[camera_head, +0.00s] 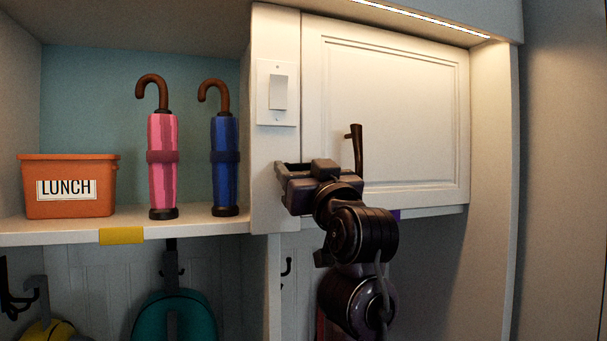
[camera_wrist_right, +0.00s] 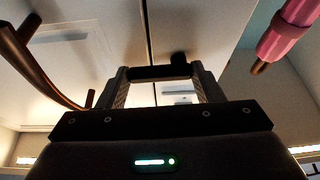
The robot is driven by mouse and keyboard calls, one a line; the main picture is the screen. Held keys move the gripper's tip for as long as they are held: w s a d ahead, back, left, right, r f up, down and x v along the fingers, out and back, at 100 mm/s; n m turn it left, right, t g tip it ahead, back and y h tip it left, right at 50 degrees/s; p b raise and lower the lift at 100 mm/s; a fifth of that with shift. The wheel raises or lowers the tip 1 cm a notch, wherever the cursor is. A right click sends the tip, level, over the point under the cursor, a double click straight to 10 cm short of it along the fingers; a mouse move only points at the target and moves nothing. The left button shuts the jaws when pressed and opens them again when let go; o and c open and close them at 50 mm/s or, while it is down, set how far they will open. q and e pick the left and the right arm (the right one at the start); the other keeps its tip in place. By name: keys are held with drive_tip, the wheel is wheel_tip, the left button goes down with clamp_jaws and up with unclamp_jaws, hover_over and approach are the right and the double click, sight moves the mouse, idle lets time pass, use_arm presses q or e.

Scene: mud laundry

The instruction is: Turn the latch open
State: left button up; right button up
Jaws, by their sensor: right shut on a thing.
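My right gripper (camera_head: 284,172) is at the left edge of the white cabinet door (camera_head: 400,110), just below the light switch. In the right wrist view a small black latch (camera_wrist_right: 160,73) with a short knob spans between the two fingers of my right gripper (camera_wrist_right: 162,84). The gripper is shut on it. The latch lies across the dark seam at the door's edge. In the head view the latch is hidden by the gripper. The door looks closed. My left gripper is not in view.
A brown door handle (camera_head: 357,150) stands just right of my gripper. A light switch (camera_head: 277,92) is above it. On the left shelf (camera_head: 70,231) stand a pink umbrella (camera_head: 162,165), a blue umbrella (camera_head: 224,165) and an orange lunch bin (camera_head: 70,205).

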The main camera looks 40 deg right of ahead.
sight(279, 155)
drive_tip(key=shift+n+y+b, duration=0.4)
drive_tip(key=shift+n+b, duration=0.2)
drive_tip(key=shift+n, duration=0.2)
drive_tip(key=n+y+b, duration=0.2)
drive_tip(key=n+b, duration=0.3)
drive_tip(key=r+n+g+y+b, duration=0.1)
drive_tip(key=n+y+b, duration=0.1)
drive_tip(key=n+b, duration=0.2)
drive_tip(key=n+g+y+b, duration=0.1)
drive_tip(key=n+y+b, duration=0.1)
drive_tip(key=n+b, duration=0.3)
drive_tip(key=shift+a+r+n+b, duration=0.3)
drive_tip(key=shift+a+n+b, duration=0.05)
drive_tip(key=shift+n, duration=0.35)
drive_tip(key=shift+w+a+r+n+g+b, duration=0.15)
drive_tip(key=shift+n+g+b, duration=0.25)
drive_tip(key=shift+n, duration=0.2)
drive_tip(key=shift+s+a+r+n+g+b, duration=0.1)
drive_tip(key=shift+n+g+b, duration=0.25)
drive_tip(key=shift+n, duration=0.25)
drive_tip(key=shift+w+a+r+n+g+y+b, duration=0.15)
drive_tip(key=shift+n+g+y+b, duration=0.2)
drive_tip(key=shift+n, duration=0.65)
drive_tip(key=o, duration=1)
drive_tip(key=shift+r, duration=0.1)
